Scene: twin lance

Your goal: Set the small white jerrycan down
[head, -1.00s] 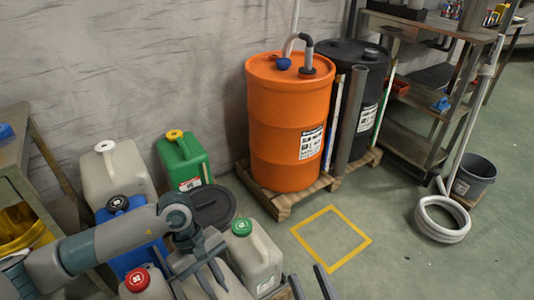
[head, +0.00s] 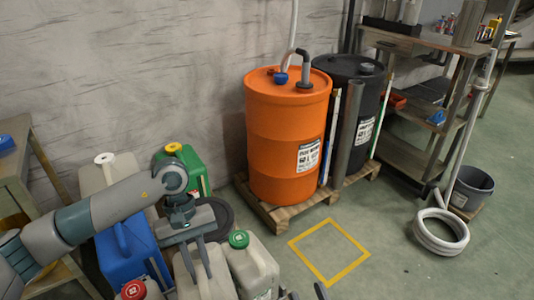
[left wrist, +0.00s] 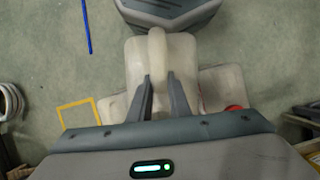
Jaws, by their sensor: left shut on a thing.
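The small white jerrycan (head: 214,280) is at the bottom of the head view, and its body and raised handle show in the left wrist view (left wrist: 178,75). My left gripper (head: 197,266) points down and is shut on its handle, one finger on each side (left wrist: 160,90). The jerrycan's base is hidden, so I cannot tell whether it touches anything below. Two dark fingertips of my right gripper (head: 306,293) show at the bottom edge of the head view, apart with nothing seen between them.
A yellow floor square (head: 330,281) is empty. A green-capped pale can (head: 252,272), a red-capped can (head: 134,291), a blue can (head: 122,258) and a green can (head: 194,170) crowd around. An orange drum (head: 285,140) stands on a pallet (head: 270,217); a hose coil (head: 440,250) lies right.

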